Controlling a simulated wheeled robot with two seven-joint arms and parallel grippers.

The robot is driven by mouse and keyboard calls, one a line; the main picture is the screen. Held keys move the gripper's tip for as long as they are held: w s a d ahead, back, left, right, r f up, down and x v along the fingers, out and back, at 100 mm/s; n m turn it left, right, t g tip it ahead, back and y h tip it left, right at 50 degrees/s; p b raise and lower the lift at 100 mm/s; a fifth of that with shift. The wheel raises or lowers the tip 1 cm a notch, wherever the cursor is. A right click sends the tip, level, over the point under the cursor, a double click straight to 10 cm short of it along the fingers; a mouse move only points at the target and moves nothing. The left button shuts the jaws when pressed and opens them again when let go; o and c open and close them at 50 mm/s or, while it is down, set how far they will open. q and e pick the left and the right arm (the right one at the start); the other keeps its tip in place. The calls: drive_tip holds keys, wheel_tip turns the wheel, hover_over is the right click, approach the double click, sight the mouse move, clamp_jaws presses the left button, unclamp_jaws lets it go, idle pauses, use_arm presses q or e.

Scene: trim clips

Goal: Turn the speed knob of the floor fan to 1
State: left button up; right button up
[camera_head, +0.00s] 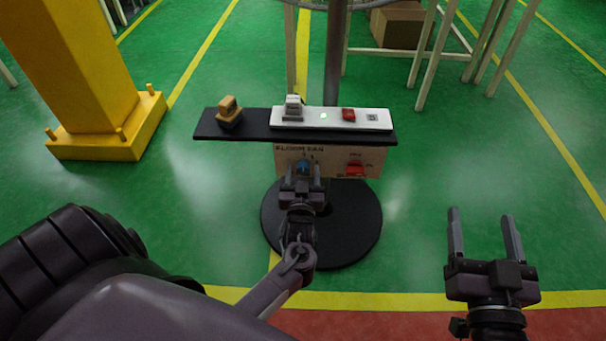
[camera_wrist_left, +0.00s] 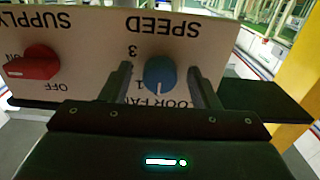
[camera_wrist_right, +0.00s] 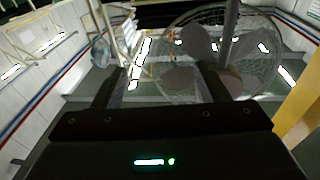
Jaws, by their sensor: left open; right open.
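The floor fan's panel (camera_head: 331,161) faces me under a dark shelf. Its blue speed knob (camera_head: 303,167) is partly hidden by my left gripper (camera_head: 302,176). In the left wrist view the lettering is upside down, and the knob (camera_wrist_left: 159,74) shows a white pointer mark aimed down the picture, toward the fan lettering. A 1 and a 3 show beside the knob. My left gripper (camera_wrist_left: 160,72) is open, a finger on each side of the knob; I cannot tell whether they touch it. My right gripper (camera_head: 481,216) is open and empty, out to the right.
A red supply switch (camera_head: 355,170) sits right of the knob, its handle toward ON. The black shelf (camera_head: 255,131) above holds a white strip and a tan-topped device (camera_head: 229,110). The fan's round black base (camera_head: 350,235) stands below. A yellow column (camera_head: 80,70) is at left.

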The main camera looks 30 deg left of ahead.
use_arm(q)
drive_tip(key=c, duration=1)
drive_tip(key=shift+o, duration=0.2)
drive_tip(key=shift+r+m+p, duration=0.1)
drive_tip(key=shift+m+p, duration=0.7)
drive_tip(key=shift+p, duration=0.05)
drive_tip(key=shift+m+p, duration=0.9)
drive_tip(key=shift+m, duration=0.2)
drive_tip(key=shift+m+p, duration=0.85)
drive_tip(key=shift+m, duration=0.35)
drive_tip(key=shift+m+p, duration=0.4)
drive_tip(key=shift+m, duration=0.5)
use_arm(e)
drive_tip(key=s+d+f+g+h, duration=0.2)
drive_tip(key=s+f+g, duration=0.4)
drive_tip(key=f, duration=0.4)
drive_tip(key=s+d+f+g+h, duration=0.3)
drive_tip(key=s+f+g, duration=0.4)
drive_tip(key=f, duration=0.3)
drive_tip(key=shift+d+f+g+h, duration=0.3)
drive_tip(key=shift+f+h, duration=0.1)
drive_tip(key=shift+h, duration=0.1)
use_arm(q)
drive_tip(key=shift+s, duration=0.1)
drive_tip(key=o, duration=1)
drive_tip(key=shift+c, duration=0.2)
